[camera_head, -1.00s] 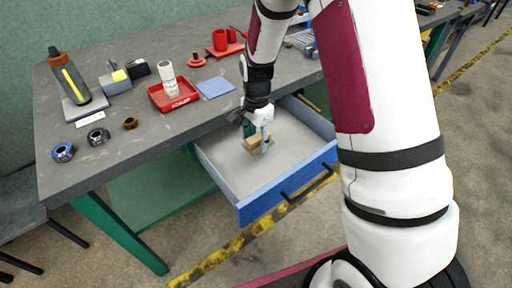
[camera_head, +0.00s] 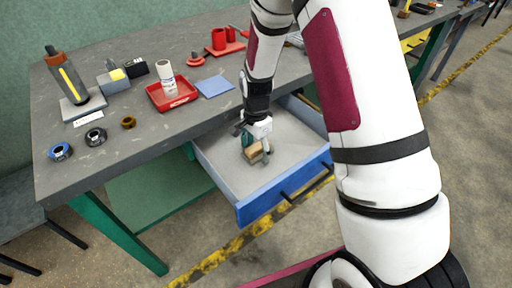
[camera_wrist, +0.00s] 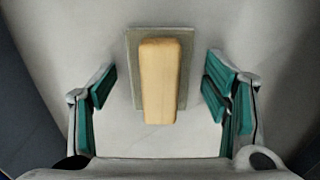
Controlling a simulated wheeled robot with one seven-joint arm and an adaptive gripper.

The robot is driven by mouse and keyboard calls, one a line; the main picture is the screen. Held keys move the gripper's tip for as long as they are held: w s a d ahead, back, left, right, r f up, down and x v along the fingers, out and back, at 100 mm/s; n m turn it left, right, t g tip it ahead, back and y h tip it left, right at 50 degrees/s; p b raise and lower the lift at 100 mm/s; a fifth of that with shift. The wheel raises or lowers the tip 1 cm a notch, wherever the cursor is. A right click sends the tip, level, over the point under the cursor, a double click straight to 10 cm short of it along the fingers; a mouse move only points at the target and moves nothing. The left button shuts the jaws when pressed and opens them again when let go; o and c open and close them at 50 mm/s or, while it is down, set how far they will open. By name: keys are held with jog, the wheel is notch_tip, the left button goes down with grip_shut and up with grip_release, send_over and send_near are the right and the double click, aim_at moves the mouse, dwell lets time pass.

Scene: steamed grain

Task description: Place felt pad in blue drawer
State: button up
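The felt pad (camera_head: 257,153), a tan wooden block on a thin grey base, is inside the open blue drawer (camera_head: 285,188). In the wrist view the pad (camera_wrist: 159,82) appears over the pale drawer floor, centred between my fingers. My gripper (camera_wrist: 158,88) is open, with a clear gap between each green-padded finger and the pad. In the head view my gripper (camera_head: 252,142) is low inside the drawer, at the pad, and partly hides it. Whether the pad lies fully flat on the floor is hard to tell.
The grey workbench (camera_head: 130,150) holds a red tray (camera_head: 171,95) with a white bottle, a blue square (camera_head: 214,87), several rings, and a dark bottle on a stand (camera_head: 66,82). The drawer walls surround my gripper. The drawer floor left of it is clear.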

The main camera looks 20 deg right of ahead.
aim_at(256, 147)
jog(key=shift+r, duration=0.15)
jog(key=s+r+n+p, duration=0.1)
jog(key=s+r+n, duration=0.15)
jog(key=r, duration=0.85)
jog(key=s+r+n+p, duration=0.1)
jog(key=s+r, duration=0.3)
jog(key=r, duration=0.6)
jog(key=s+r+n+t, duration=0.1)
jog(key=s+r+n, duration=0.3)
jog(key=s, duration=0.8)
jog(key=s+r+n+t, duration=0.1)
jog(key=s+r+n, duration=0.4)
jog(key=s, duration=0.8)
jog(key=shift+d+r+n, duration=0.2)
jog(key=shift+d+n, duration=0.15)
jog(key=shift+n, duration=0.6)
notch_tip(256, 147, up, 10)
jog(key=t+p, duration=0.2)
jog(key=p, duration=0.5)
jog(key=shift+p, duration=0.4)
